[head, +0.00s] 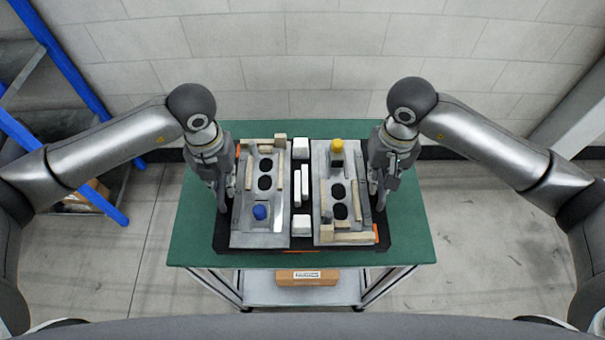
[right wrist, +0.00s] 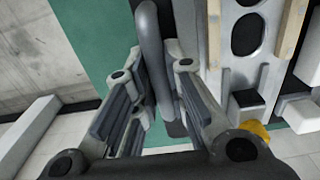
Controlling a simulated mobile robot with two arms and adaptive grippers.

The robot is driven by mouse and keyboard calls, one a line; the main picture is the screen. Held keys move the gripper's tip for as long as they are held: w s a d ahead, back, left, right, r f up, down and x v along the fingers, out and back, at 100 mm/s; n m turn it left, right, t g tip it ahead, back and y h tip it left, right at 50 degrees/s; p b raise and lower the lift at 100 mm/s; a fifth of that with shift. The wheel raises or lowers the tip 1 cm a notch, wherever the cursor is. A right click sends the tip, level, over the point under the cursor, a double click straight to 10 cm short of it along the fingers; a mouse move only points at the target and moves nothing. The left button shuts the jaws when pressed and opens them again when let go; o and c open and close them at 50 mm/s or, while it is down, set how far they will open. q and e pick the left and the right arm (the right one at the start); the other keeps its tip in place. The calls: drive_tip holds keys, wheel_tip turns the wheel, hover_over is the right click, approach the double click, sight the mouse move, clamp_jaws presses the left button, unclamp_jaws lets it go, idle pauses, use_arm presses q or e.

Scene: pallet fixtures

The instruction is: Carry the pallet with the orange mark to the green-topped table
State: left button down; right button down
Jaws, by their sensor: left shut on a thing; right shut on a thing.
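The black pallet (head: 305,257) is on or just over the green-topped table (head: 200,235); I cannot tell if a small gap is left under it. Orange marks show at its right front corner (head: 376,232) and its back left edge. It bears two grey fixture plates, a blue part (head: 260,212) and a yellow-topped part (head: 337,146). My left gripper (head: 222,198) is shut at the pallet's left side, its grip hidden. My right gripper (head: 380,197) is shut on a grey handle (right wrist: 152,50) at the right side, seen between its fingers in the right wrist view.
A brown box (head: 307,277) lies on the table's lower shelf (head: 270,293). A blue-framed rack (head: 60,60) stands at the left. A block wall (head: 300,70) is close behind the table.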

use_arm(q)
drive_tip(key=shift+r, duration=0.4)
use_arm(e)
drive_tip(key=shift+a+r, duration=0.1)
drive_tip(key=shift+r, duration=0.3)
use_arm(q)
drive_tip(key=shift+f, duration=0.1)
use_arm(e)
drive_tip(key=shift+f, duration=0.1)
